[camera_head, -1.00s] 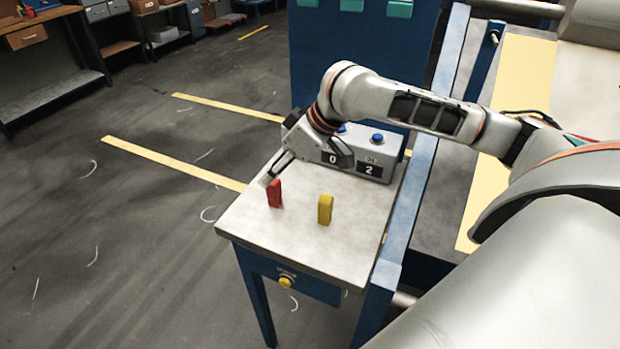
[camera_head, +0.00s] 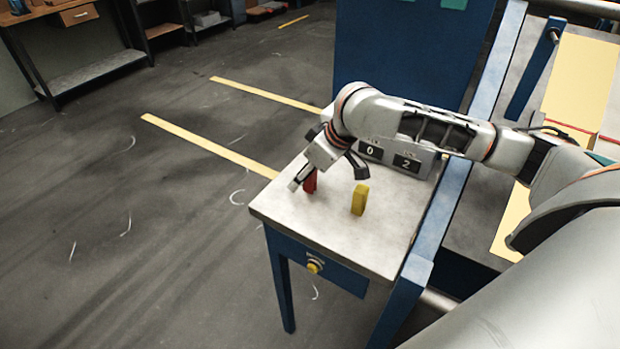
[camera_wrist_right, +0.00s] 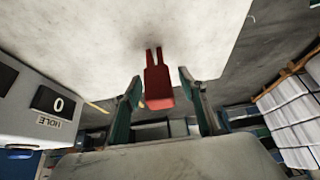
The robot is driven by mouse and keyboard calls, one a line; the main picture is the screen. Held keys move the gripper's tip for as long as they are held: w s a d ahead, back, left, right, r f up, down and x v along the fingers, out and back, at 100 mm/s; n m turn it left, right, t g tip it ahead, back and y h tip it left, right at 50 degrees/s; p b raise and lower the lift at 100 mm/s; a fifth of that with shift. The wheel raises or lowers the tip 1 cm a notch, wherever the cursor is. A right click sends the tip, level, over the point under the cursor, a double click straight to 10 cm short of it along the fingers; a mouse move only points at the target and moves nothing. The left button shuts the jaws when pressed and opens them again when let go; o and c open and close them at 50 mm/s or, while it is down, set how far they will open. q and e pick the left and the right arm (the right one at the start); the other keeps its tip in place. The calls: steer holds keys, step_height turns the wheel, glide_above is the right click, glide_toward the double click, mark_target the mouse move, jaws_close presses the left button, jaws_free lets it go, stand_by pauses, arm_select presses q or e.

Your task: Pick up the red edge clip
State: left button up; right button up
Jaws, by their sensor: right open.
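The red edge clip (camera_head: 310,181) stands upright on the small table, partly hidden by a finger of my right gripper (camera_head: 326,178). In the right wrist view the red edge clip (camera_wrist_right: 158,84) shows its two prongs pointing up the picture. It lies between the two spread fingers of my right gripper (camera_wrist_right: 164,92), with a gap on each side. The right gripper is open and empty. My left gripper is in neither view.
A yellow clip (camera_head: 360,199) stands on the table (camera_head: 330,236) just right of the red one. A grey counter box (camera_head: 404,160) reading 0 and 2 stands behind the gripper.

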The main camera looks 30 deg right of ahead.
steer(key=shift+w+a+f, duration=0.2)
steer(key=shift+w+f, duration=0.1)
steer(key=shift+f, duration=0.15)
steer(key=c, duration=1.1)
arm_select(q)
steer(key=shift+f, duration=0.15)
arm_select(e)
steer(key=shift+c, duration=0.2)
steer(key=shift+r, duration=0.15)
